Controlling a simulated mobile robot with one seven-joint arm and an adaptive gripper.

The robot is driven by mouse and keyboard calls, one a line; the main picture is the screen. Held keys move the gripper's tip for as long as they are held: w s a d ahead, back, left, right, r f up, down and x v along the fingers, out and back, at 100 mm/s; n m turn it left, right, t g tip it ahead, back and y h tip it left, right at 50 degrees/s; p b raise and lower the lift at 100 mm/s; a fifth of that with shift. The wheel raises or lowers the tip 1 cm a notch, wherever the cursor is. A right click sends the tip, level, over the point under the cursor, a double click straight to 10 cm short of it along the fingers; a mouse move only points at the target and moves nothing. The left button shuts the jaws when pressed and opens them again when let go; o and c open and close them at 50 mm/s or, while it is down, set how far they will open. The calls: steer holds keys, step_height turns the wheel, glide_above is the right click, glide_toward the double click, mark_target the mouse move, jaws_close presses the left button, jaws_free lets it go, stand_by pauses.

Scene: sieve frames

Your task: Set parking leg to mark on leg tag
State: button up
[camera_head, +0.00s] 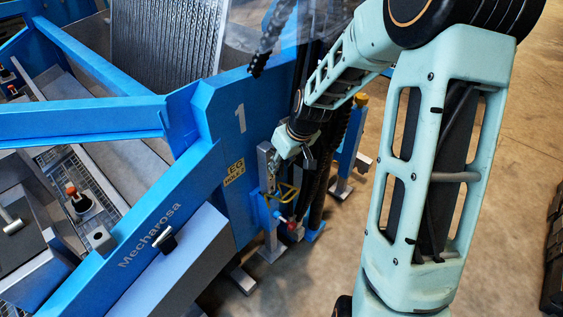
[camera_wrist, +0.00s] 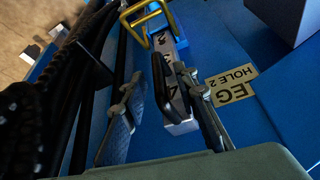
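The parking leg is a grey upright bar (camera_head: 265,160) on the blue frame's side. In the wrist view the leg (camera_wrist: 181,127) shows dark number marks, partly hidden and hard to read. The yellow leg tag (camera_head: 234,173) reads "LEG HOLE 2", and it also shows in the wrist view (camera_wrist: 238,85). A yellow looped handle (camera_head: 287,193) sits at the leg, seen at the top of the wrist view (camera_wrist: 147,17). My gripper (camera_wrist: 158,84) is open in front of the leg, its fingers either side of a dark bar-like part (camera_wrist: 160,82). I cannot tell whether they touch it.
The blue machine frame (camera_head: 80,122), marked 1, fills the left. A red knob (camera_head: 291,226) sits low by the leg. Black hoses (camera_wrist: 68,90) hang close at the left of the wrist view. Open floor (camera_head: 535,130) lies to the right.

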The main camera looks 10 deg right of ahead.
steer(key=v, duration=1.2)
stand_by(0.3)
